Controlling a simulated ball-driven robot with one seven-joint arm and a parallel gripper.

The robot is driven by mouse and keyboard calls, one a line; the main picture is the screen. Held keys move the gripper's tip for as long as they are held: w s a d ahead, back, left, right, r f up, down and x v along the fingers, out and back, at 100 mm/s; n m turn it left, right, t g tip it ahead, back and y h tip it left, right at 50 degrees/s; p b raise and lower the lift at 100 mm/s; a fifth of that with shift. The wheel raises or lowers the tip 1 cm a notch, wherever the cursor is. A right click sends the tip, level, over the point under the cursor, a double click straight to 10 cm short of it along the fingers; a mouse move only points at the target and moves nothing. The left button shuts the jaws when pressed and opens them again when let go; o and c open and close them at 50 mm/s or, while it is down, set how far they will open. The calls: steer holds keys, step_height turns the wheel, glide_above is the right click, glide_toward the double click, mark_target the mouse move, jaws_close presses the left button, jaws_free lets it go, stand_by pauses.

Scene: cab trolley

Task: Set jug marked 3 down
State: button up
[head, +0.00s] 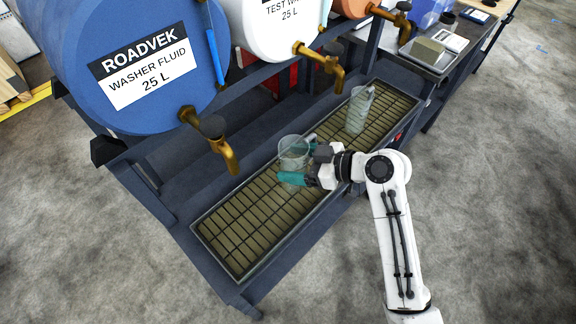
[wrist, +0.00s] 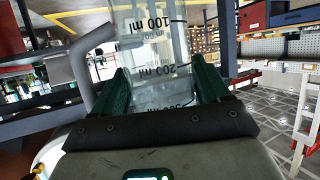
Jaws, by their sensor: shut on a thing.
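A clear jug (head: 293,147) is between the fingers of my gripper (head: 297,165), over the grated drip tray (head: 232,236). I cannot tell whether its base touches the grate. In the wrist view, the jug (wrist: 152,48) fills the gap between the two green fingers of my gripper (wrist: 163,88). Its graduations show, 100 ml and 200 ml among them, and its grey handle is at the left. No number 3 is readable on it. A second clear jug (head: 357,112) stands on the grate to the right and farther back. My gripper is shut on the nearer jug.
A blue washer fluid drum (head: 130,62) and a white drum (head: 268,30) lie above the tray. Their brass taps (head: 222,148) (head: 322,60) hang near the jugs. The left part of the grate is clear. A side shelf (head: 432,58) holds small items at the right.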

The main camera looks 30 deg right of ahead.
steer(key=w+f, duration=0.2)
steer(key=f, duration=0.1)
steer(key=shift+w+a, duration=0.2)
steer(key=shift+a, duration=0.15)
steer(key=shift+w+f+p, duration=0.1)
steer(key=shift+f+p, duration=0.6)
steer(key=shift+f, duration=0.95)
steer(key=o, duration=1.1)
steer(key=shift+f, duration=0.1)
steer(key=shift+r, duration=0.2)
steer(key=b+v, duration=0.2)
steer(key=v, duration=1)
